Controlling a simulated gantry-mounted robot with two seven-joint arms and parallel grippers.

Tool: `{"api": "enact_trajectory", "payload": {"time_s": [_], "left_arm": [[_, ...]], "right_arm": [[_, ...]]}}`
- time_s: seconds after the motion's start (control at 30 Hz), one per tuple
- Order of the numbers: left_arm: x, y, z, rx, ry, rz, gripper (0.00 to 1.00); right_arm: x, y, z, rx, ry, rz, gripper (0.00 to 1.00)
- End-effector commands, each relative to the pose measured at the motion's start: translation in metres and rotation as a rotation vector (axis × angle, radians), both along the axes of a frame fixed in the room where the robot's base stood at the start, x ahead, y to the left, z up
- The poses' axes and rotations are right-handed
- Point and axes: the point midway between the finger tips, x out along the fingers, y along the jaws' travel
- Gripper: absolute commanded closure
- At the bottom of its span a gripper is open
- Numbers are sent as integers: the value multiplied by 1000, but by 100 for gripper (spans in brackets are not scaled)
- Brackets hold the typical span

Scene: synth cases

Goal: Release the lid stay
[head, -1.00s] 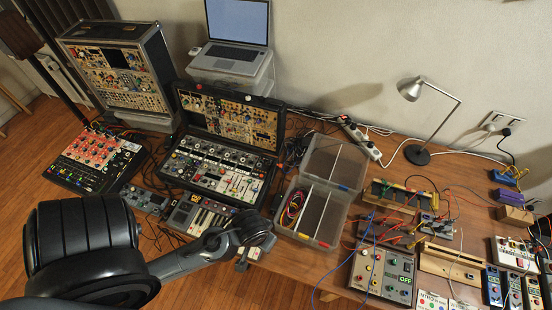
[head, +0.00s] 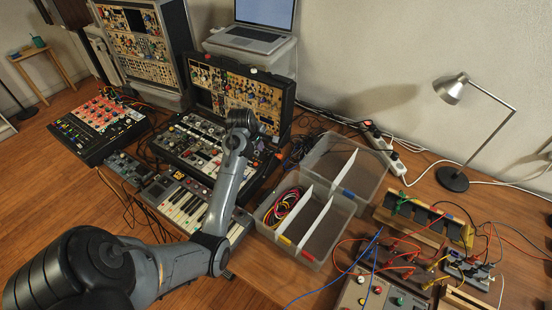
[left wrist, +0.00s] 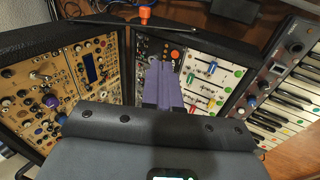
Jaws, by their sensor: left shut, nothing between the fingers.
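An open black synth case holds gold panels in its raised lid (left wrist: 95,70) and a white-faced mixer panel (left wrist: 210,85) in its base. The lid also shows in the head view (head: 208,88). A thin dark rod (left wrist: 105,21), apparently the lid stay, spans lid and base at the top of the left wrist view. An orange knob (left wrist: 145,14) stands at the rod. My left gripper (left wrist: 164,66), with purple fingers, is shut and empty over the base, apart from the knob in the picture. In the head view my left gripper (head: 260,130) is over the case's right part.
A small keyboard (head: 185,208) lies in front of the case. A clear divided box (head: 340,222) with cables stands to its right. A taller synth case (head: 150,45) and a laptop (head: 255,35) are behind. A lamp (head: 453,178) stands at the right.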

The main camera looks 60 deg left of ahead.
Motion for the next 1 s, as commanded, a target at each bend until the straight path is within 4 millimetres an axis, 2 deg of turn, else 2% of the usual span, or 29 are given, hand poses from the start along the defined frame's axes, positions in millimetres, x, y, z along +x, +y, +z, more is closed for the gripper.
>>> {"api": "enact_trajectory", "payload": {"time_s": [0.03,0.27,0.47,0.77,1.0], "left_arm": [[8,5,-2,-3,-37,12,100],[30,10,21,-2,-129,22,100],[36,10,28,-1,-150,20,100],[36,9,28,-1,-150,20,100],[42,12,17,-1,-147,20,100]], "right_arm": [[0,0,-18,0,0,0,57],[0,1,-37,2,-1,1,57],[0,1,-39,2,-2,1,57],[1,1,-38,2,-4,0,57],[1,-1,-40,-3,-5,3,57]]}}
